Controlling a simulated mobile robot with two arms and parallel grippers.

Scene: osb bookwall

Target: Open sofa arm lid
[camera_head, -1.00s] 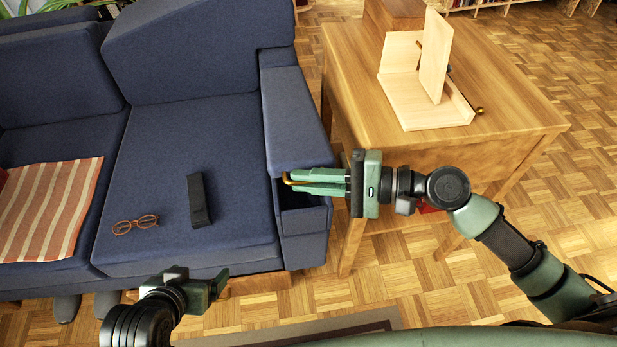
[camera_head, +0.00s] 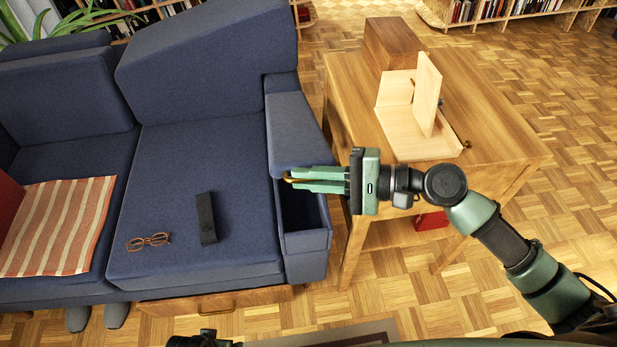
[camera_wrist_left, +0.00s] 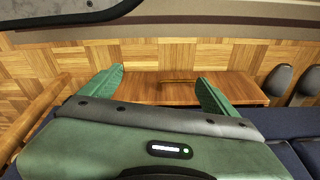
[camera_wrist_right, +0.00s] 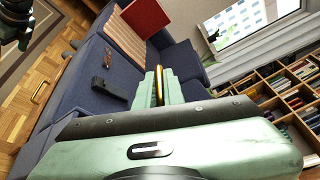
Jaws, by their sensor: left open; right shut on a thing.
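The blue sofa's right arm has a padded lid (camera_head: 295,130), tilted up at its front end. Below it the dark compartment (camera_head: 302,212) of the arm shows open. My right gripper (camera_head: 292,179) is shut on the lid's brass handle, at the lid's front edge. In the right wrist view the handle (camera_wrist_right: 158,86) stands between the two green fingers. My left gripper (camera_wrist_left: 160,84) is open and empty in the left wrist view, facing the wooden sofa drawer front (camera_wrist_left: 150,90); in the head view only a bit of that arm shows at the bottom edge.
A wooden side table (camera_head: 490,130) with a pale wooden bookend piece (camera_head: 418,115) stands right of the sofa arm. Glasses (camera_head: 149,242), a black remote-like object (camera_head: 206,218) and a striped cloth (camera_head: 60,225) lie on the seat. A drawer (camera_head: 215,301) sits under the sofa.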

